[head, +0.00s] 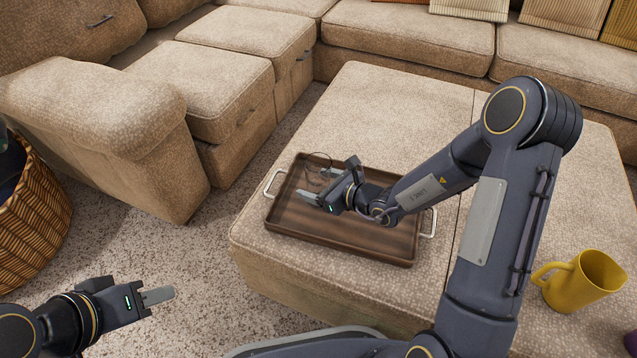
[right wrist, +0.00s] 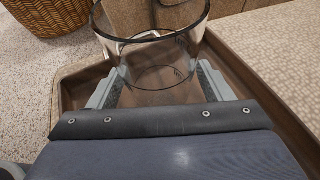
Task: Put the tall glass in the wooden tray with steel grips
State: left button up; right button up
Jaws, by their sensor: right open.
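The wooden tray (head: 338,249) with steel grips lies on the beige ottoman in the head view; its dark wall (right wrist: 238,70) also shows in the right wrist view. The clear glass (head: 319,160) is upright over the tray's far left part, its outline faint. In the right wrist view the glass (right wrist: 150,62) is just ahead of and between the fingers. My right gripper (head: 318,185) is low over the tray, open, with one finger on each side of the glass. My left gripper (head: 158,295) is off to the lower left, away from the tray; the gap between its fingers is hidden.
A yellow mug (head: 583,281) stands on the ottoman (head: 390,95) at the right. A wicker basket (head: 32,220) is at the left edge. Beige sofa sections (head: 215,85) surround the ottoman's far and left sides. The tray's right part is bare beneath my right arm.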

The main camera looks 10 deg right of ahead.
jog(key=shift+r, duration=0.2)
jog(key=shift+s+d+r+p, duration=0.15)
jog(key=shift+s+d+p, duration=0.1)
jog(key=shift+p, duration=0.05)
jog(key=p+v, duration=0.4)
jog(key=v, duration=0.7)
jog(key=s+a+r+n+g+y, duration=0.2)
jog(key=s+a+r+n+g, duration=0.1)
jog(key=s+r+n, duration=0.4)
jog(key=s+a+r+n+g+y, duration=0.1)
jog(key=s+a+r+n+g, duration=0.15)
jog(key=s+r+n, duration=0.55)
jog(key=s+d+f+n+h, duration=0.1)
jog(key=s+d+n+h, duration=0.4)
jog(key=n, duration=0.6)
jog(key=shift+d+n+t+h, duration=0.3)
jog(key=shift+d+t+h, duration=0.15)
jog(key=shift+d+h, duration=1.1)
jog(key=shift+s+d+y, duration=0.1)
jog(key=shift+d+y, duration=0.1)
jog(key=shift+y, duration=0.05)
